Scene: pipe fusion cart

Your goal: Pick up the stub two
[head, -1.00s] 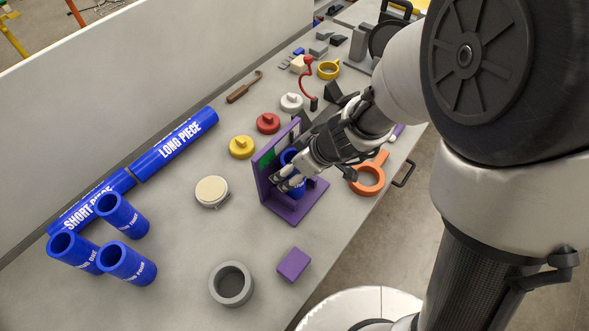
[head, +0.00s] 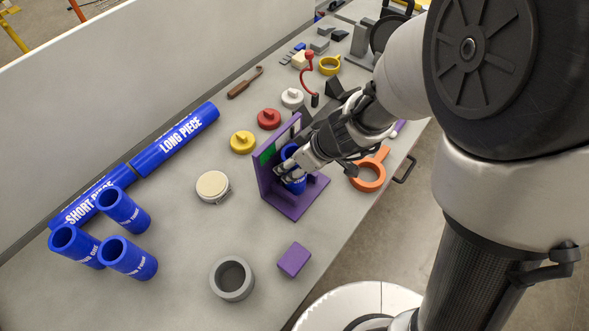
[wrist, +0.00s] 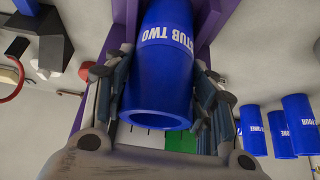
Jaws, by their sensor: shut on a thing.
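Stub two is a short blue pipe (wrist: 163,70) with white "STUB TWO" lettering, large in the wrist view. My gripper (wrist: 163,95) is shut on it, with one finger on each side. In the head view, stub two (head: 296,184) stands in the purple L-shaped stand (head: 294,208), partly hidden by my gripper (head: 288,170). The stand has an upright panel with a green patch behind the stub. I cannot tell whether the stub touches the stand's base.
Several blue stubs (head: 128,258) stand at the left, beside the short piece (head: 88,205) and long piece (head: 175,140). A grey ring (head: 232,279), purple block (head: 294,260), round cream-topped item (head: 213,186) and orange ring (head: 368,176) lie around the stand.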

